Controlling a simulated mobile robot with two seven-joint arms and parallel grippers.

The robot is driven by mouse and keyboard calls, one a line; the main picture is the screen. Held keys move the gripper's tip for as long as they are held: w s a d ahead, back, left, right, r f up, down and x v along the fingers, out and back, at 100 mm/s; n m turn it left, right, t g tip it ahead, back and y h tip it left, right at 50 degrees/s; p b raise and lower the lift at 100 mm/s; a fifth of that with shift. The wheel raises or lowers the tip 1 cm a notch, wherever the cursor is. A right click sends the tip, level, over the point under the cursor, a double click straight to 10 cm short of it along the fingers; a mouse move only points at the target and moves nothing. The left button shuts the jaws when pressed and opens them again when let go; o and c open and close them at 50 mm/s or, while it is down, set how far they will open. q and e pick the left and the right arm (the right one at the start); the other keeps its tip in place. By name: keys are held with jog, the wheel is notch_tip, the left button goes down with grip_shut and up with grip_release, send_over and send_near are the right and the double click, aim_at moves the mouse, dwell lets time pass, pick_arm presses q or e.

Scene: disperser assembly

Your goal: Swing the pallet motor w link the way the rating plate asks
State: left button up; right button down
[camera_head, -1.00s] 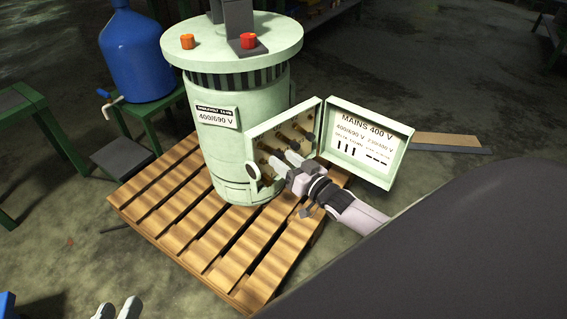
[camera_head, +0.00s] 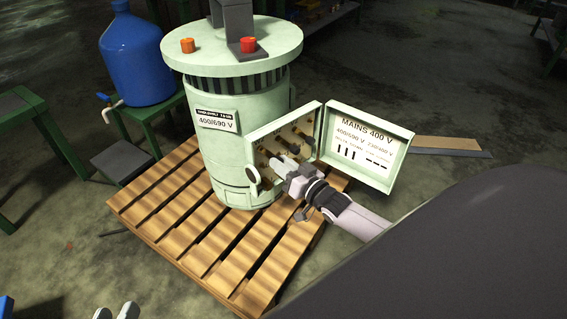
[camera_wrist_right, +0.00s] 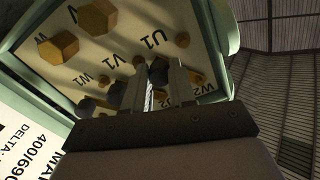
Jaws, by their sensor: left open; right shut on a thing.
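The pale green pallet motor (camera_head: 222,160) stands upright on a wooden pallet. Its rating plate (camera_head: 217,122) reads 400/690 V. Its terminal box (camera_head: 257,148) is open, with brass terminals inside; the right wrist view shows the terminal board (camera_wrist_right: 118,32) with labels such as U1, V1, W1 and W2. My right gripper (camera_head: 280,167) reaches into the box. In the right wrist view its fingers (camera_wrist_right: 160,82) are shut on a small dark link (camera_wrist_right: 158,68) among the terminals; the fingers partly hide it, and I cannot tell which letter it carries. My left gripper (camera_head: 115,312) is open at the bottom edge, mostly cut off.
The box lid (camera_head: 368,145) is swung open to the right, showing MAINS 400 V with bar diagrams for 400/690 V and 230/400 V. The pallet (camera_head: 160,208) fills the middle. A blue drum (camera_head: 135,60) stands on a green stand at the left. A plank (camera_head: 447,144) lies on the floor.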

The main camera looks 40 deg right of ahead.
jog(key=a+m, duration=0.1)
jog(key=m, duration=0.1)
jog(key=a+f+m, duration=0.1)
jog(key=m, duration=0.1)
jog(key=shift+s+p, duration=0.15)
jog(key=shift+p, duration=0.2)
pick_arm(q)
jog(key=shift+w+d, duration=0.1)
jog(key=shift+d, duration=0.25)
pick_arm(e)
jog(key=shift+s+a+f+m, duration=0.1)
jog(key=shift+a+m, duration=0.3)
jog(key=shift+m, duration=0.45)
jog(key=shift+a+m, duration=0.4)
jog(key=shift+m, duration=0.45)
jog(key=c, duration=0.9)
grip_release()
